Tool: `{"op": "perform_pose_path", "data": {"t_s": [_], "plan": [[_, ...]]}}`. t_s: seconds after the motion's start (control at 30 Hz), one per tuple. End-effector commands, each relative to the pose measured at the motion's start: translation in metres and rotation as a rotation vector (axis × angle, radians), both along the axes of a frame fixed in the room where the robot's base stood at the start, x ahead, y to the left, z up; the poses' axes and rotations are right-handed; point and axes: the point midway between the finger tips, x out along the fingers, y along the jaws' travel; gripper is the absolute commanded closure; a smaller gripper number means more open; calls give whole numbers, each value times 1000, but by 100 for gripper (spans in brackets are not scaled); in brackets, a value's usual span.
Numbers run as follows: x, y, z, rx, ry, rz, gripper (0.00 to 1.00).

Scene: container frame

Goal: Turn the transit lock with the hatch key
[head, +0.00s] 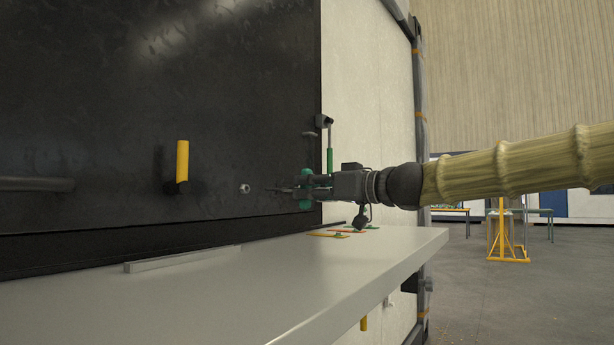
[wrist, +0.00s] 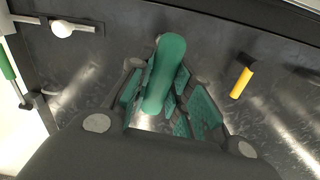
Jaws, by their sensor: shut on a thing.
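My gripper (head: 300,191) is in front of the right part of the dark panel, near its right edge. It is shut on a green-handled piece, which I take for the hatch key (wrist: 163,75); its handle stands between the green finger pads in the wrist view. A small round silver fitting (head: 245,188), likely the transit lock, sits on the panel to the left of the fingertips. A gap shows between them in the head view. I cannot make out this fitting in the wrist view.
A yellow handle (head: 182,163) sticks out from the dark panel (head: 120,110) left of the fitting. A green lever (head: 330,160) stands by the panel's right edge. A pale shelf (head: 300,275) runs below, mostly bare, with several coloured tags (head: 328,234) near its back right.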

Motion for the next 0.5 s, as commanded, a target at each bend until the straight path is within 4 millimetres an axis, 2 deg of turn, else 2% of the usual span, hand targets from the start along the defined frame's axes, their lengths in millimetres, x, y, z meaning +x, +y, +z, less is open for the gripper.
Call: {"op": "perform_pose_path", "data": {"t_s": [0.03,0.5], "plan": [[0,0,6,14,20,1,100],[0,2,5,146,203,3,100]]}}
